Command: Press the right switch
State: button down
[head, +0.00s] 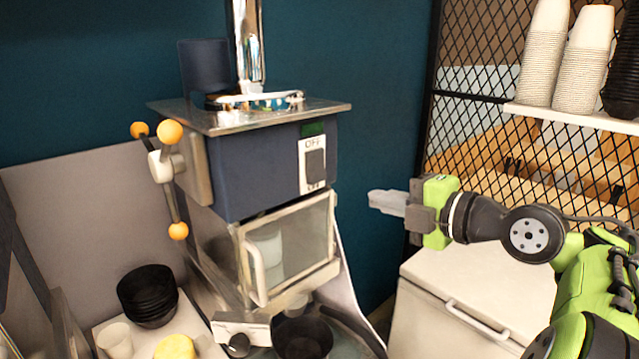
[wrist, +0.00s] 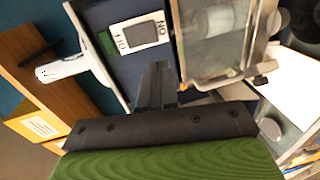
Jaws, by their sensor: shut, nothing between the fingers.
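The switch (head: 315,161) is a dark rocker on a white plate marked OFF at the top, on the right part of the dark blue machine's front (head: 265,170). A small green panel (head: 313,129) sits just above it. My gripper (head: 372,198) is shut and empty, to the right of the machine and lower than the switch in the head view, apart from it. In the wrist view the switch (wrist: 138,33) lies above and a little left of the shut fingertips (wrist: 158,68). Only this one switch shows.
Below the switch is a clear-fronted door with a handle (head: 256,268). Orange-knobbed levers (head: 170,133) stick out on the machine's left. A dark bowl (head: 303,338) sits under it. A white chest (head: 480,300) and mesh shelf with stacked cups (head: 580,60) stand right.

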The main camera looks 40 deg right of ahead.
jog(key=shift+s+d+r, duration=0.3)
jog(key=shift+s+r, duration=0.15)
jog(key=shift+s, duration=0.1)
jog(key=b, duration=0.3)
send_near(320, 178)
jog(key=shift+w, duration=1.4)
jog(key=w, duration=0.2)
jog(key=w+f+p, duration=0.1)
jog(key=shift+w+a, duration=0.25)
jog(key=shift+a, duration=0.05)
jog(key=shift+w+f, duration=0.15)
